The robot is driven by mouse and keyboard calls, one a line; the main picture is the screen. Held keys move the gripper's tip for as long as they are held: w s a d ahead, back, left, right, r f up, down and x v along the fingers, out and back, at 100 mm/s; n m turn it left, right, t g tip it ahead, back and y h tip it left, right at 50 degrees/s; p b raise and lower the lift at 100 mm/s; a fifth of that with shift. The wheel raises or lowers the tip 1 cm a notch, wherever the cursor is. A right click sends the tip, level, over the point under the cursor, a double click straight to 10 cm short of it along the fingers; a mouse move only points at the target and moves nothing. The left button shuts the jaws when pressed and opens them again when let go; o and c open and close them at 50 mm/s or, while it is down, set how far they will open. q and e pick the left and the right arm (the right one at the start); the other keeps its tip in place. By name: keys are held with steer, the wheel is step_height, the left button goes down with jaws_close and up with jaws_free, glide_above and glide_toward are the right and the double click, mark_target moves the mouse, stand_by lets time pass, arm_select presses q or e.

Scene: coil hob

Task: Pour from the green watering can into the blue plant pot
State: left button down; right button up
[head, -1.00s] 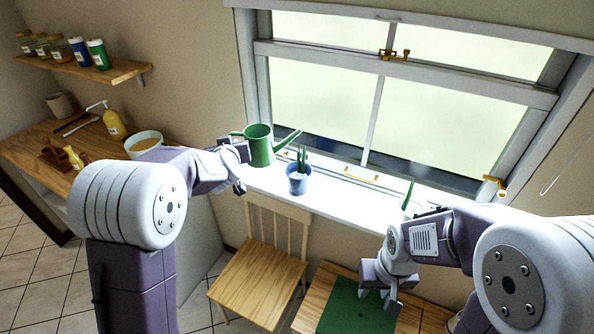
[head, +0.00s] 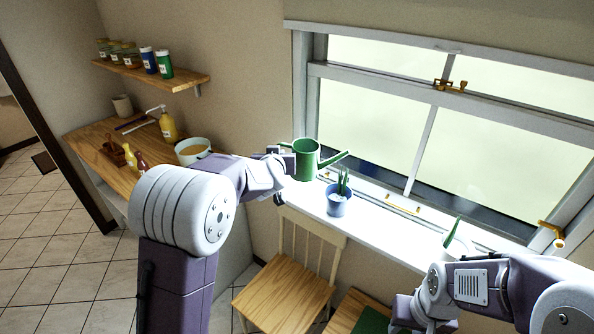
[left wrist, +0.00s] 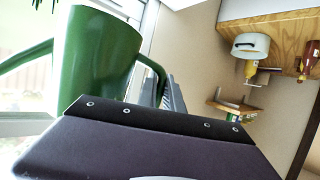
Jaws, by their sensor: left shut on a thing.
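The green watering can (head: 305,160) is upright at the left end of the windowsill, its spout pointing right toward the pot. My left gripper (head: 284,160) is at its left side, shut on its handle. In the left wrist view the can (left wrist: 95,55) fills the upper left, with its handle at the right by the jaw. I cannot tell whether its base touches the sill. The blue plant pot (head: 338,206) stands on the sill to the right of the can, with a green plant in it. My right gripper (head: 420,318) is low at the bottom right; its fingers are unclear.
A white pot with a plant (head: 455,244) stands farther right on the sill, partly behind my right arm. A wooden chair (head: 285,287) is below the sill. A wooden counter (head: 95,150) at left holds a bowl (head: 193,151) and bottles. The window (head: 380,110) is behind the sill.

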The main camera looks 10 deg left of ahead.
arm_select(q)
steer(key=w+a+f+m+y+b, duration=0.1)
steer(key=w+a+f+m+y, duration=0.1)
steer(key=w+f, duration=0.3)
step_height(320, 180, down, 4)
steer(key=shift+w+a+f, duration=0.15)
steer(key=shift+a, duration=0.45)
stand_by(0.7)
steer(key=shift+d+r+m+t+y+p, duration=0.15)
steer(key=shift+r+m+y+p, duration=0.15)
steer(key=shift+r+p, duration=0.55)
steer(key=shift+d+r+m+t+y+p, duration=0.2)
steer(key=shift+r+m+p, duration=0.25)
steer(key=shift+p, duration=0.6)
steer(key=shift+r, duration=0.1)
